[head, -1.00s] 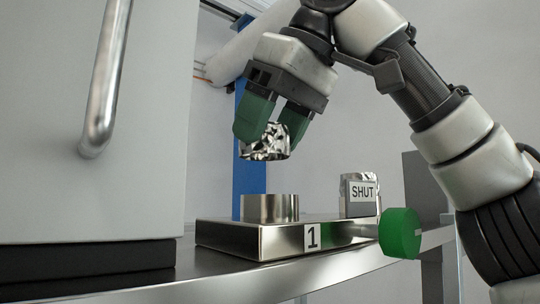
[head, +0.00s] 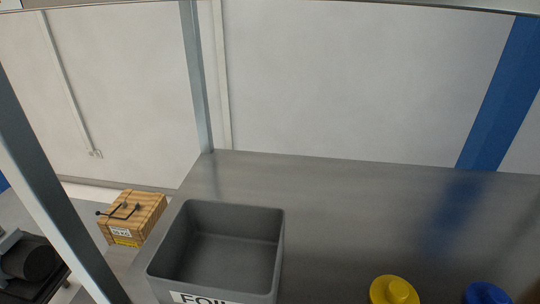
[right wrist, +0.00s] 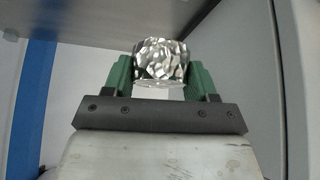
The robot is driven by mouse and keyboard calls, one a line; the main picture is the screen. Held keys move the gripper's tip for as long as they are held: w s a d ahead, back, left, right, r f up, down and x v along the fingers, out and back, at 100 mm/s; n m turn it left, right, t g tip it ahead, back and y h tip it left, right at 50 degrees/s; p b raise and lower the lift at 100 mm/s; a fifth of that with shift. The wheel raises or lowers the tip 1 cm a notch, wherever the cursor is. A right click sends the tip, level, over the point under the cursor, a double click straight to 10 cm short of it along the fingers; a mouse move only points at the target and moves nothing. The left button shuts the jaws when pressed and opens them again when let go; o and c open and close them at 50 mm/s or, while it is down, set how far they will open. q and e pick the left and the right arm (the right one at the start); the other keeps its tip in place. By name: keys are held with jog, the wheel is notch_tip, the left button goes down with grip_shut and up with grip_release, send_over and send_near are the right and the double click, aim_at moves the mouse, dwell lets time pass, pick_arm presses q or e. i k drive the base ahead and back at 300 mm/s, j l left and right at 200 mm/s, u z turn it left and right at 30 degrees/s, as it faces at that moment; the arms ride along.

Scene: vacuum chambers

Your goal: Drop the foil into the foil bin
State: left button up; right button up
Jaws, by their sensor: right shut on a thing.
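A crumpled silver piece of foil (right wrist: 161,60) is held between the green fingers of my right gripper (right wrist: 160,76) in the right wrist view. The gripper is shut on it. The grey foil bin (head: 273,262) stands on a metal shelf at the lower left of the head view. Its label is cut off by the bottom edge, and the part of its inside that shows is empty. Neither gripper shows in the head view, so I cannot see where the foil is relative to the bin.
A yellow knobbed object (head: 394,290) and a blue one (head: 487,293) stand right of the bin. The metal shelf (head: 330,200) is clear behind them. Posts frame the shelf. A wooden crate (head: 133,217) sits lower, at left.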

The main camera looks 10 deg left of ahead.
aim_at(237, 274)
jog(key=k+l, duration=0.2)
jog(key=k, duration=0.25)
jog(key=k+l, duration=0.2)
jog(key=k, duration=0.3)
jog(key=k+l, duration=0.2)
jog(key=k, duration=0.25)
